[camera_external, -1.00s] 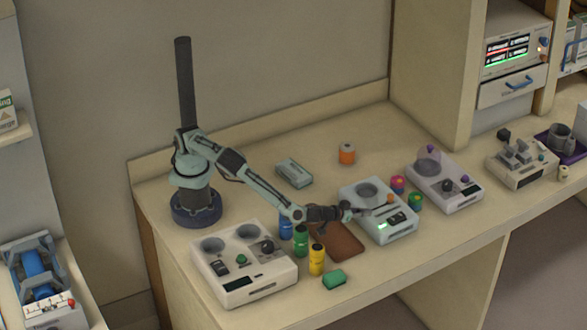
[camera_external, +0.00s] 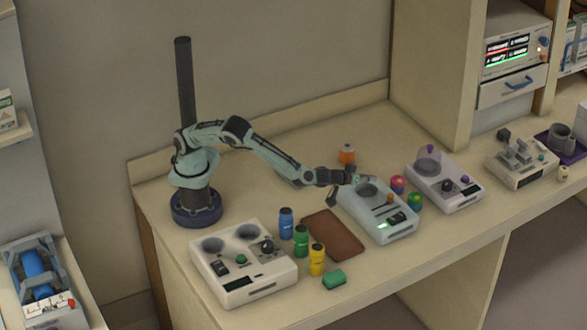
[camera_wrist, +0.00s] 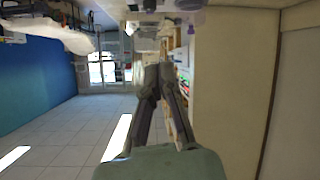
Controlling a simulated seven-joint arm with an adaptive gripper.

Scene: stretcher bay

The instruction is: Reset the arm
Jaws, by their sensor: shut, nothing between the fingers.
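My arm stands at the back left of the bench and reaches to the right. My gripper (camera_external: 368,180) is shut and empty, above the back edge of the middle device (camera_external: 398,231) with a round well and a green-lit display. I cannot tell the exact gap between them. In the wrist view my gripper (camera_wrist: 160,72) points out over the room, fingers together with nothing between them.
Blue (camera_external: 286,223), green (camera_external: 301,240) and yellow (camera_external: 317,260) bottles stand by a brown mat (camera_external: 333,236). A green block (camera_external: 334,280) lies in front. A two-well device (camera_external: 244,264) is left, a domed device (camera_external: 444,181) right. An orange container (camera_external: 347,153) stands behind.

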